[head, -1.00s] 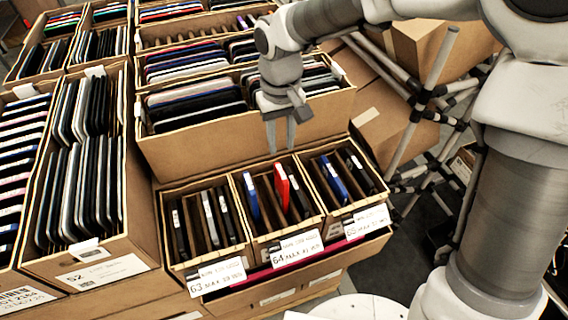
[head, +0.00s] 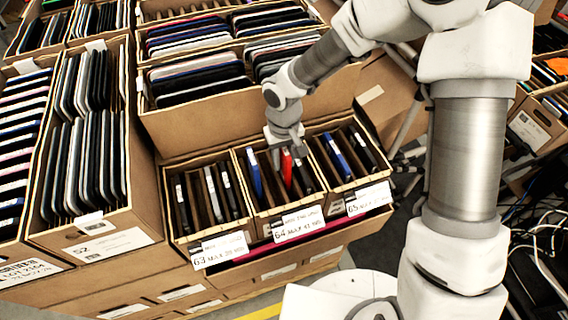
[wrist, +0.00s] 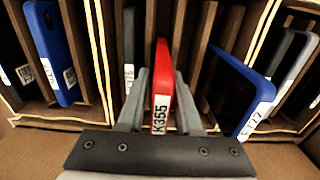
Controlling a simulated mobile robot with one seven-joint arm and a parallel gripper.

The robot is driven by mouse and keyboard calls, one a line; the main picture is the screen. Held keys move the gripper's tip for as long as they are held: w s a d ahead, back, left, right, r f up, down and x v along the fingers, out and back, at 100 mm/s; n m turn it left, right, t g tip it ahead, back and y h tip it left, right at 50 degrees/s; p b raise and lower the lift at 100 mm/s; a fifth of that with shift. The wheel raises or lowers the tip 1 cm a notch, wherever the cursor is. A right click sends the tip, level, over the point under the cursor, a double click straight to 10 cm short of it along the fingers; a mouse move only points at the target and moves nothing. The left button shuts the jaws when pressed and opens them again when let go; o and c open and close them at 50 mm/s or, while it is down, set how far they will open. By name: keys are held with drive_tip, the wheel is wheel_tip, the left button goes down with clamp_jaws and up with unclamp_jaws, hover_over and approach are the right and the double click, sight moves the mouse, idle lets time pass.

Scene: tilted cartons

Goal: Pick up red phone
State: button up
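The red phone (head: 287,170) stands on edge in a slot of the carton labelled 64 (head: 264,207). In the wrist view the red phone (wrist: 160,90), with a white label reading K355, is between my fingers. My gripper (head: 288,157) reaches down into the carton from above. In the wrist view my gripper (wrist: 161,75) is open, one finger on each side of the phone, with a narrow gap visible at the left finger. The lower fingers are partly hidden in the head view.
A blue phone (head: 254,174) and a black phone (head: 304,174) stand on either side of the red one. Cardboard dividers are close by. Cartons 63 (head: 174,222) and 65 (head: 333,190) flank it; a tall carton wall (head: 200,132) stands behind.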

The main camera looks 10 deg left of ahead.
drive_tip(key=shift+f, duration=0.85)
drive_tip(key=shift+c, duration=0.3)
clamp_jaws()
drive_tip(key=shift+r, duration=0.15)
drive_tip(key=shift+w+r, duration=0.1)
drive_tip(key=shift+r, duration=0.4)
drive_tip(key=r, duration=0.3)
drive_tip(key=shift+s+d+r, duration=0.15)
drive_tip(key=shift+s, duration=0.05)
drive_tip(key=s+d+r, duration=0.6)
drive_tip(key=s, duration=0.3)
drive_tip(key=shift+s+d+r+p, duration=0.15)
drive_tip(key=shift+d+r+p, duration=0.1)
drive_tip(key=shift+p, duration=0.15)
